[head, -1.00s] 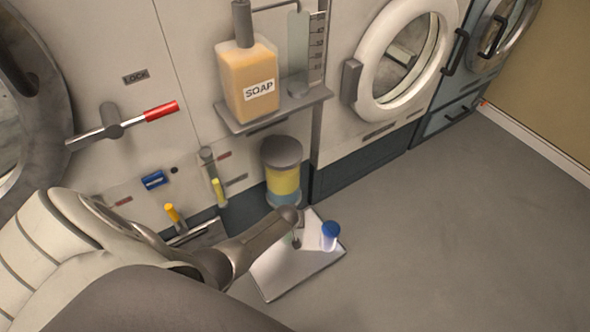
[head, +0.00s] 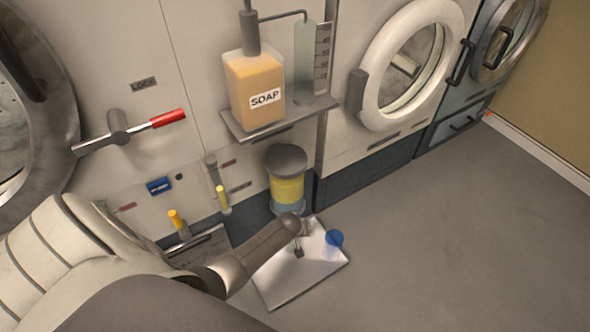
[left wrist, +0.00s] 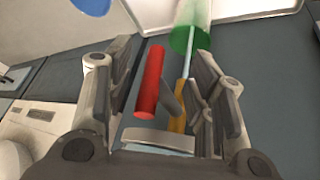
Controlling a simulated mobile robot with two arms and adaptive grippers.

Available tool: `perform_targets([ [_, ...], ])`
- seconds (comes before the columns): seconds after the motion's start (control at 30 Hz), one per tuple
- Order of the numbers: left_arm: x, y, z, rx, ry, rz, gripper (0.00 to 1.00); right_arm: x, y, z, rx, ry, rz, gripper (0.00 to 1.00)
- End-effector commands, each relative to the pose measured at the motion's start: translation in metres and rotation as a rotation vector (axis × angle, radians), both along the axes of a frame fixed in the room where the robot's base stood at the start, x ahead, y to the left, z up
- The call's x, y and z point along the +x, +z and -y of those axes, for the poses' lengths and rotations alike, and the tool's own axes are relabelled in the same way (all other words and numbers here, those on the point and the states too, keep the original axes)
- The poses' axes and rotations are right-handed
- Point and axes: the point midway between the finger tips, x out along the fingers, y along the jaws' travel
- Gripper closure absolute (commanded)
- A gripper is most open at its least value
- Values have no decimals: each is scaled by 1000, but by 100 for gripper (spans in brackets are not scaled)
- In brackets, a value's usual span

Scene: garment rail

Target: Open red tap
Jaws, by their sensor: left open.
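In the left wrist view a red cylindrical handle (left wrist: 149,82) stands between the fingers of my left gripper (left wrist: 162,58). The gripper is open, with a gap visible on both sides of the handle. A grey lever lies just right of it, beside a yellow handle on a thin rod (left wrist: 178,112). In the head view my left arm comes in low from the left and covers this area, so the red handle among the fingers cannot be picked out. A separate red-tipped lever (head: 168,118) is on the wall below the LOCK label. My right gripper is not in view.
A soap bottle (head: 256,88) stands on a wall shelf (head: 236,130). A white tray (head: 316,270) with a blue-topped object (head: 334,238) lies on the floor. Floor to the right is clear.

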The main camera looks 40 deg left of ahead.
Motion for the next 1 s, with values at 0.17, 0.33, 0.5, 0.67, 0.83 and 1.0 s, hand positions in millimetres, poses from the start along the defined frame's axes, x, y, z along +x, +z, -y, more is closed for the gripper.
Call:
perform_targets([
  [0.17, -9, 17, 3, 0, -1, 1, 50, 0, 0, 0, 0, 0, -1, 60],
  [0.33, -18, 35, 6, 0, 0, 2, 50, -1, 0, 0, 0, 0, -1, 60],
  [0.5, -26, 55, 10, 0, -1, 4, 50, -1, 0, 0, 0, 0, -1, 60],
  [0.67, -34, 71, 13, 1, -1, 3, 50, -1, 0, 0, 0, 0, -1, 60],
  [0.83, -40, 83, 15, 1, -2, 3, 50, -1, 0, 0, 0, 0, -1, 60],
  [1.0, -42, 86, 15, 1, -1, 2, 50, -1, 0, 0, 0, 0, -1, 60],
])
